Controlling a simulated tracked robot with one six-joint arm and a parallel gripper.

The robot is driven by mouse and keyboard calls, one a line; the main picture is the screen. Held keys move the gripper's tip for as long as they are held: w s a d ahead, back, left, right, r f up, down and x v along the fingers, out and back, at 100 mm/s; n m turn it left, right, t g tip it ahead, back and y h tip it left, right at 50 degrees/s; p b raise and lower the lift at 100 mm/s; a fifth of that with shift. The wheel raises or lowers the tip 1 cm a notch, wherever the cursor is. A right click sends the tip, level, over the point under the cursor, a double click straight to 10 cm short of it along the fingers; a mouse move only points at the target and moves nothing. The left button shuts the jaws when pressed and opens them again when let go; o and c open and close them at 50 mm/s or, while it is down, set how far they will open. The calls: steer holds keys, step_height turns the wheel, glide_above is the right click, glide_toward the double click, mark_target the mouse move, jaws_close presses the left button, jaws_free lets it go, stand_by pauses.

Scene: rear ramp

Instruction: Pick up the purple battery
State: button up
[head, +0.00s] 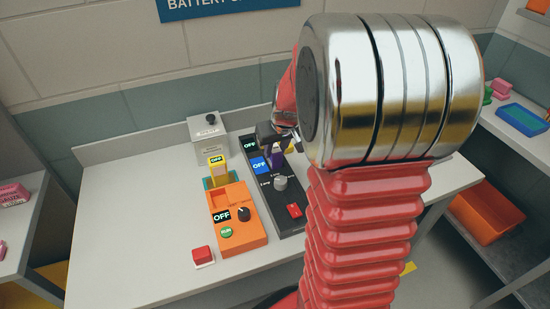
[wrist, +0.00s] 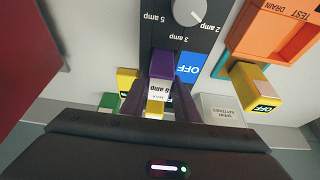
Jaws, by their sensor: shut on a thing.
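The purple battery (wrist: 161,64) has a white label and a yellow end, and sits between my gripper's fingers (wrist: 158,103) in the wrist view. My gripper (head: 272,140) is shut on it. In the head view the purple battery (head: 275,158) shows as a small strip below the gripper, over the black charger panel (head: 264,194). The gripper and arm hide part of it and of the panel. I cannot tell whether it still touches the panel. A blue block marked OFF (wrist: 188,66) is right beside it.
Left of the panel is an orange tester (head: 246,238), with a yellow battery (head: 217,168) behind it. A grey spent-batteries box (head: 208,140) stands at the back. A red button (head: 202,255) is in front. The white tabletop's left side is clear. Right is a shelf with a blue tray (head: 522,119).

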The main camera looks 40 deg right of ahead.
jaws_close()
steer(key=shift+r, duration=0.1)
step_height(320, 180, up, 9)
steer(key=shift+r, duration=0.45)
stand_by(0.7)
